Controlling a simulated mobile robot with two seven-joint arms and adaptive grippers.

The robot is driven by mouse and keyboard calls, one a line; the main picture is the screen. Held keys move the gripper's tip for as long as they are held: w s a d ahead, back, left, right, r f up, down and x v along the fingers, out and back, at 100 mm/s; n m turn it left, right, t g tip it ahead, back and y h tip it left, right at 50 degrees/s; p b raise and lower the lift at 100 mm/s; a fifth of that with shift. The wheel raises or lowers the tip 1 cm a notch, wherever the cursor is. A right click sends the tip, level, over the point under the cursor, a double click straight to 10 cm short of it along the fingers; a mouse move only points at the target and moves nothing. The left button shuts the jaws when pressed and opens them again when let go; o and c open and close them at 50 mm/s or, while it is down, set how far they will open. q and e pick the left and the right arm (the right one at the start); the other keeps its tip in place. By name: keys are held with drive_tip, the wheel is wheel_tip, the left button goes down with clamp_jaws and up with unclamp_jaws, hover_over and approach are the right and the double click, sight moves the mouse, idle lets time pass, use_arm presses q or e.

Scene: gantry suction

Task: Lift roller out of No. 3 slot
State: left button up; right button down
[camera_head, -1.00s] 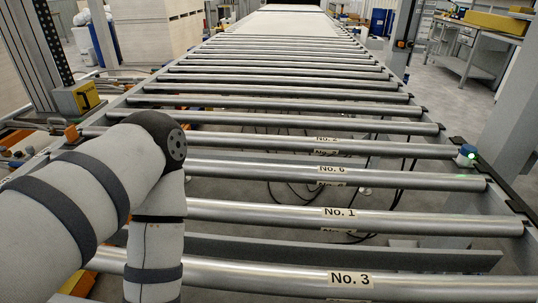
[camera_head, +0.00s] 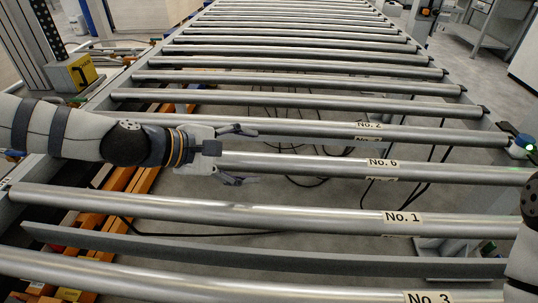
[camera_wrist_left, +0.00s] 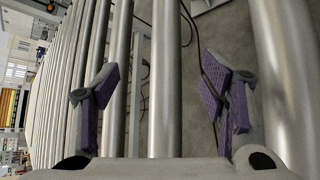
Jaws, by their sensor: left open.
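The silver roller labelled No. 3 (camera_head: 200,282) crosses the bottom of the head view, its label partly cut off by the lower edge. My left gripper (camera_head: 245,155) is open and empty. It is beyond the No. 3 roller, with its fingers pointing right at the left part of the No. 6 roller (camera_head: 320,163). The No. 1 roller (camera_head: 290,214) lies between the gripper and the No. 3 roller. In the left wrist view the open fingers (camera_wrist_left: 165,80) stand apart, with a roller (camera_wrist_left: 165,100) seen between them; contact cannot be told. My right gripper is out of view.
A grey crossbar (camera_head: 270,257) runs between the No. 1 and No. 3 rollers. The No. 2 roller (camera_head: 300,129) and several others lie farther back. Black cables (camera_head: 300,150) hang below the rollers.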

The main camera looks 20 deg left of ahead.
sight(285, 161)
use_arm(q)
drive_tip(key=w+d+f+b, duration=0.1)
drive_tip(key=f, duration=0.1)
drive_tip(key=w+d+f, duration=0.1)
drive_tip(key=f, duration=0.1)
drive_tip(key=shift+w+d+b, duration=0.2)
drive_tip(key=shift+d+b, duration=0.15)
drive_tip(key=shift+d, duration=0.05)
drive_tip(key=x, duration=0.5)
drive_tip(key=b+x, duration=0.1)
drive_tip(key=x, duration=0.1)
drive_tip(key=shift+w+d+r, duration=0.15)
drive_tip(key=shift+d+r, duration=0.05)
drive_tip(key=shift+d, duration=0.1)
drive_tip(key=shift+r, duration=0.15)
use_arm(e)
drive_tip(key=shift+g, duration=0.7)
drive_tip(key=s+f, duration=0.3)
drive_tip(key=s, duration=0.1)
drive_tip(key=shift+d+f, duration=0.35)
use_arm(q)
clamp_jaws()
drive_tip(key=shift+w+r, duration=0.15)
drive_tip(key=shift+r, duration=0.05)
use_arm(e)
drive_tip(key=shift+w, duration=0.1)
